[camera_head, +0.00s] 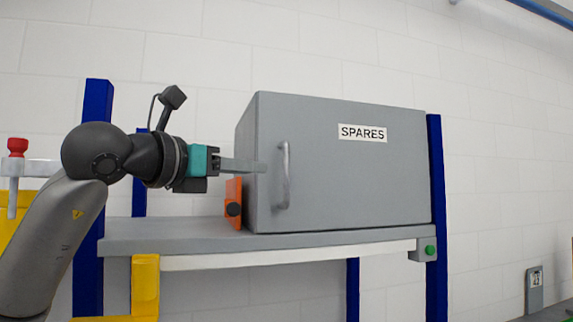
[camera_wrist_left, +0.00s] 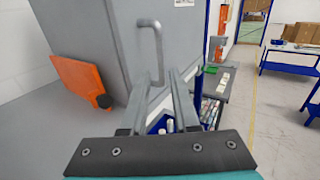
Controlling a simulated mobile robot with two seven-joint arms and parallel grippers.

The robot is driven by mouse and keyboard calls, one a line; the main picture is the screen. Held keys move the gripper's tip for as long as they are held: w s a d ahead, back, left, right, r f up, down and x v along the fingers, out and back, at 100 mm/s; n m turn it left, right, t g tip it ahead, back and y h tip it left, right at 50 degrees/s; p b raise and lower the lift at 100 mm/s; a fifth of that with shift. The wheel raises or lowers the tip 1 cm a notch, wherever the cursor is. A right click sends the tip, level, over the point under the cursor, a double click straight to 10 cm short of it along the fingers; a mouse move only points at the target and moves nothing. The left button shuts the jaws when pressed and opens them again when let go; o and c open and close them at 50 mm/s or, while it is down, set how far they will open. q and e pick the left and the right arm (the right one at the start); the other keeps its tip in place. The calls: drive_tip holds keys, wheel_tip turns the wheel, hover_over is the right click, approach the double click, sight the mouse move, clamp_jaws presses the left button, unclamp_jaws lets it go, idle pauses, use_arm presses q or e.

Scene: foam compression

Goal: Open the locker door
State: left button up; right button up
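The grey locker (camera_head: 345,185), labelled SPARES, stands on a grey shelf with its door shut. Its vertical metal bar handle (camera_head: 284,176) is near the door's left edge. My left gripper (camera_head: 262,167) is level with the handle's upper part, just left of it in the head view. In the left wrist view the gripper (camera_wrist_left: 161,75) is open, with a gap between its two fingers. The handle (camera_wrist_left: 158,40) lies ahead, beyond the fingertips. I see nothing held between the fingers; whether they touch the handle is unclear. My right gripper is not in view.
An orange plate (camera_head: 233,202) with a black knob stands beside the locker's left side. The grey shelf (camera_head: 170,236) has bare room left of the locker. Blue posts (camera_head: 438,215) flank it. A blue workbench (camera_wrist_left: 292,68) stands farther off.

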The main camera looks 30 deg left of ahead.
sight(284, 171)
use_arm(q)
drive_tip(key=w+p, duration=0.1)
drive_tip(key=w, duration=0.2)
drive_tip(key=w+d+p, duration=0.1)
drive_tip(key=w+p, duration=0.1)
drive_tip(key=w, duration=0.2)
drive_tip(key=w+p, duration=0.1)
drive_tip(key=w, duration=0.2)
drive_tip(key=shift+w+d, duration=0.15)
drive_tip(key=shift+w, duration=0.15)
clamp_jaws()
idle(0.9)
